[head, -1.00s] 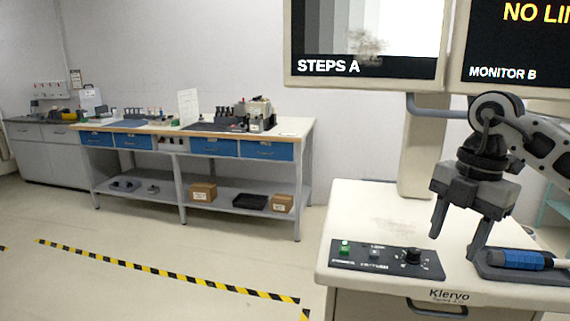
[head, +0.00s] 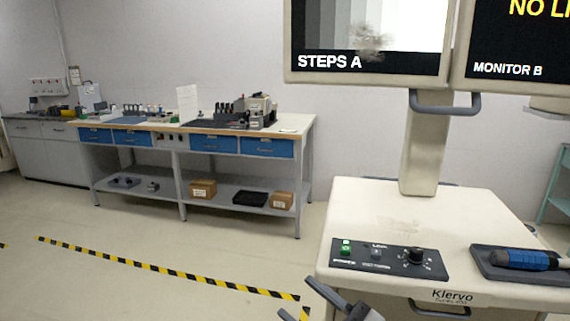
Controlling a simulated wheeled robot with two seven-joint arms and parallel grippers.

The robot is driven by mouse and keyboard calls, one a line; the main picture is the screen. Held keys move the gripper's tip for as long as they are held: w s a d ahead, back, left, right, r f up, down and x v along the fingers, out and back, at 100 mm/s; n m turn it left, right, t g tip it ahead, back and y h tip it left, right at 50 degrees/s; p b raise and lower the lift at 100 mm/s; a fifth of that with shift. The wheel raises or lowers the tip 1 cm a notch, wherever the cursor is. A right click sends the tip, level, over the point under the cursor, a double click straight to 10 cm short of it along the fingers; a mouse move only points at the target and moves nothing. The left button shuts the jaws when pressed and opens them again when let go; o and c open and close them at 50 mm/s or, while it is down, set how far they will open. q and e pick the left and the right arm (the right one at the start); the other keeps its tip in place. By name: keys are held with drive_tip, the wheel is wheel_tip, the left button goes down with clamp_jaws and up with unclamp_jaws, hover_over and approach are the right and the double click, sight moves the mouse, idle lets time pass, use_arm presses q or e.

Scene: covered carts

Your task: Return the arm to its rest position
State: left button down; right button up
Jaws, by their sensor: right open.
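My right gripper (head: 297,297) is at the bottom edge of the head view, low in front of the cart's front left corner. Its grey fingers are spread apart with nothing between them, and most of the arm is cut off by the frame. The white cart (head: 395,208) stands clear of the gripper in the picture. On its top are a black control panel (head: 388,262) with a green button and a black knob (head: 415,257), and a blue-handled tool (head: 522,259) in a dark tray (head: 493,272). My left gripper is not in view.
Two monitors (head: 368,65) hang on a post (head: 420,150) above the cart. A workbench (head: 305,135) with blue drawers stands at the back left. Black and yellow tape (head: 165,272) marks the open floor. A grey handle (head: 440,310) shows on the cart's front.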

drive_tip(key=s+d+f+m+t+h, duration=0.1)
drive_tip(key=s+d+f+m+h, duration=0.1)
drive_tip(key=d+f+m+h, duration=0.3)
drive_tip(key=s+d+f+m+h, duration=0.1)
drive_tip(key=f+m+h, duration=0.1)
drive_tip(key=f+h, duration=0.3)
drive_tip(key=s+d+f+m+t+h, duration=0.1)
drive_tip(key=s+d+f+m+h, duration=0.2)
drive_tip(key=f, duration=0.4)
drive_tip(key=s+d+f+m+g+h, duration=0.2)
drive_tip(key=s+f+g, duration=0.3)
drive_tip(key=s+f, duration=0.4)
drive_tip(key=shift+s+d+f+m, duration=0.25)
drive_tip(key=shift+d+m, duration=0.2)
drive_tip(key=shift+m, duration=0.15)
